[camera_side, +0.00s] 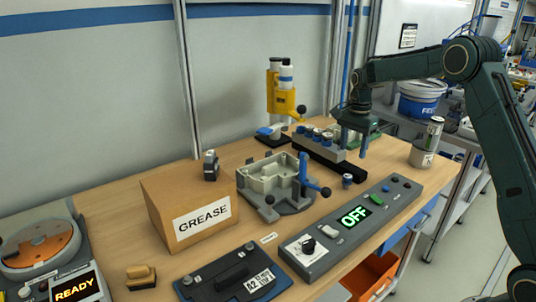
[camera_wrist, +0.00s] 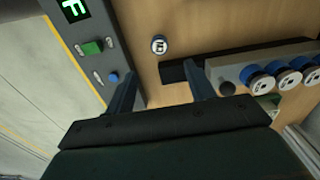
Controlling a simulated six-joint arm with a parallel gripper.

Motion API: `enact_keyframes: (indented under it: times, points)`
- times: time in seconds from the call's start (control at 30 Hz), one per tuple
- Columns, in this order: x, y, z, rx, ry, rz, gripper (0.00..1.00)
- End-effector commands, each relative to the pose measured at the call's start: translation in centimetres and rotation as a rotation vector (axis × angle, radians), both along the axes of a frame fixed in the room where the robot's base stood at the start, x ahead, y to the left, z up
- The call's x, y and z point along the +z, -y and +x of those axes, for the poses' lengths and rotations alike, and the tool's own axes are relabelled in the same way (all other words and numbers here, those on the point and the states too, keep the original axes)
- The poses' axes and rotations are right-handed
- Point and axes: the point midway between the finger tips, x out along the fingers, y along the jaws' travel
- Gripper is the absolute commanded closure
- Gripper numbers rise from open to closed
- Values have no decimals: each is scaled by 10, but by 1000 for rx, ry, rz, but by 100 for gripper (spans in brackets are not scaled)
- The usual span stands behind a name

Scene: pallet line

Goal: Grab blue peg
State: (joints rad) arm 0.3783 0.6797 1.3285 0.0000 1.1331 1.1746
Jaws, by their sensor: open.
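A small blue peg with a pale marked top (camera_wrist: 159,45) stands alone on the wooden table in the wrist view. In the side view this blue peg (camera_side: 347,181) is in front of the dark rack base. Several other blue-sided pegs (camera_wrist: 257,78) sit in a row in a grey rack (camera_wrist: 229,74), at the right of the wrist view. In the side view my gripper (camera_side: 353,143) points down over the right end of the rack (camera_side: 318,149), above and behind the lone peg.
A control panel reading OFF (camera_side: 322,246) lies in front of the peg. A grey fixture with a blue clamp (camera_side: 275,205) stands to its left. A GREASE box (camera_side: 175,211) is farther left, and a can (camera_side: 422,154) stands to the right.

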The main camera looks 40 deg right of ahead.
Motion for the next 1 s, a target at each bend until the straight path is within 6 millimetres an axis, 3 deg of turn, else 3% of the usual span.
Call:
enact_keyframes:
  times: [0.33,0.77,1.0]
  points:
    - [-50,0,0,1,-2,1,46]
    - [-63,0,0,1,-1,1,46]
    - [-84,-1,-1,1,-2,1,46]
